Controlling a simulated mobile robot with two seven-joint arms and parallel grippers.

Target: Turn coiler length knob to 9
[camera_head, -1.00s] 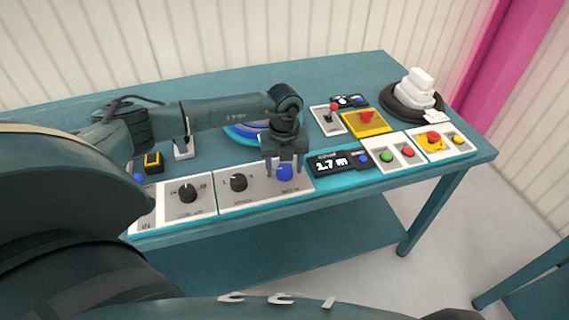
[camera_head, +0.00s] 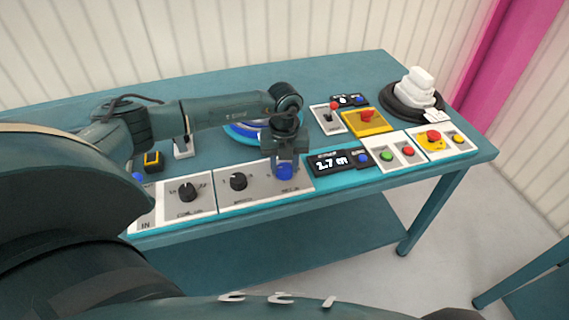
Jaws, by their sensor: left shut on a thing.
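A row of white control panels lies along the front edge of the teal table. My left gripper (camera_head: 285,170) points down over the right end of the middle panel (camera_head: 262,188) and is shut on a round blue knob (camera_head: 285,173). Its fingers partly hide the knob. Two black knobs with white pointer marks, a middle one (camera_head: 238,181) and a left one (camera_head: 188,191), sit to the left, apart from the gripper. Their labels are too small to read surely. A black display (camera_head: 328,163) to the right shows a length that looks like 2.7. My right gripper is not in view.
Green (camera_head: 387,155) and red (camera_head: 408,152) buttons and a yellow stop-button panel (camera_head: 433,139) lie to the right. A red-handled yellow box (camera_head: 366,121), a red lever panel (camera_head: 328,118) and a white stack (camera_head: 414,88) stand behind. A blue reel (camera_head: 243,132) lies behind my arm.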

